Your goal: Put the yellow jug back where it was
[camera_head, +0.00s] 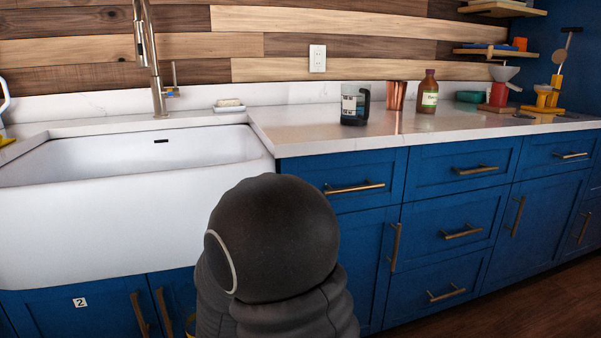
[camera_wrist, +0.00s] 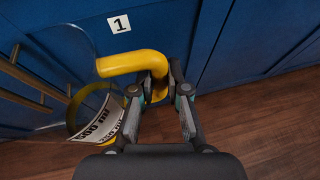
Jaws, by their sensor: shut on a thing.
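The yellow jug (camera_wrist: 118,65) shows in the wrist view as a thick yellow handle on a clear body with a printed white label. My gripper (camera_wrist: 159,92) is shut on that handle, with one finger on each side. The jug body lies to the left of the fingers, tilted in the picture, in front of blue cabinet fronts and above the wood floor. In the head view my arm hides the gripper and most of the jug. A small yellow bit shows at the arm's left edge, low by the cabinets; I cannot tell if it is the jug.
A white sink (camera_head: 120,190) is at left. The counter (camera_head: 310,135) holds a dark labelled jug (camera_head: 352,108), a copper cup (camera_head: 396,96), a brown bottle (camera_head: 428,93) and a funnel stand (camera_head: 500,93). Cabinet tags read 1 (camera_wrist: 119,24) and 2 (camera_head: 80,302). The counter's front is clear.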

